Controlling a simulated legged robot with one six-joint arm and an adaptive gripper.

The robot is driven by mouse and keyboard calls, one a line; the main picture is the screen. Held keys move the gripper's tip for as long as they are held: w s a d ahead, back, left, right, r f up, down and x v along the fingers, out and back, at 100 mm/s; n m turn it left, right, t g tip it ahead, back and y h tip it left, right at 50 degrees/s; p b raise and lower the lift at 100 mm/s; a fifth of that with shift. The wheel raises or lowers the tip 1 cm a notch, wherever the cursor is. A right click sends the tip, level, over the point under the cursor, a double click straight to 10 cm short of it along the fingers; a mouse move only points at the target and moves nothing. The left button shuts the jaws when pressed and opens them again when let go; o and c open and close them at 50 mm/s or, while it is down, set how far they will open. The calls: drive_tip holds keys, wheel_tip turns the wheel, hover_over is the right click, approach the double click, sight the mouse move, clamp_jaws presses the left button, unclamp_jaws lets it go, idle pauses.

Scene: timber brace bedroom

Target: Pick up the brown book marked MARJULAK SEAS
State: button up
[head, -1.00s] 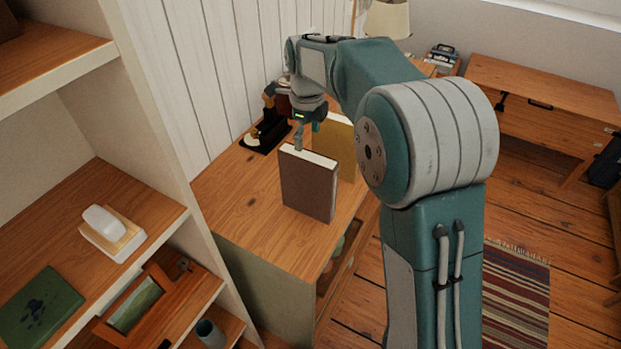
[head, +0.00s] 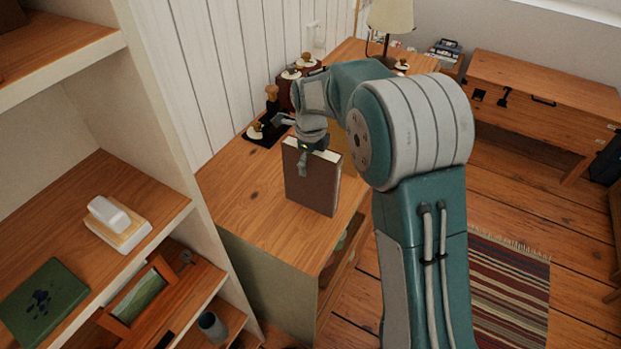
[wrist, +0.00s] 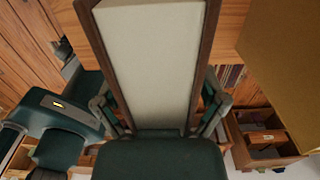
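The brown book (head: 312,187) stands upright on the wooden dresser top, its cover facing me and its pale page edge upward. I cannot read its marking. My gripper (head: 304,163) is over its top edge, with one finger in front of the cover. In the wrist view the book's pale page block (wrist: 150,60) lies between my two fingers (wrist: 160,108), one beside each cover. The fingers look spread around the book; whether they touch it is hard to see. The book rests on the dresser.
A yellow book (wrist: 285,50) stands close beside the brown one. A black stand with wooden-handled tools (head: 266,130) is behind on the dresser (head: 240,200), with a lamp (head: 390,18) farther back. A shelf unit (head: 165,110) rises at the left. The dresser's front left is clear.

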drive_tip(key=shift+d, duration=0.1)
drive_tip(key=c, duration=1.1)
drive_tip(key=shift+r, duration=0.1)
drive_tip(key=shift+c, duration=0.2)
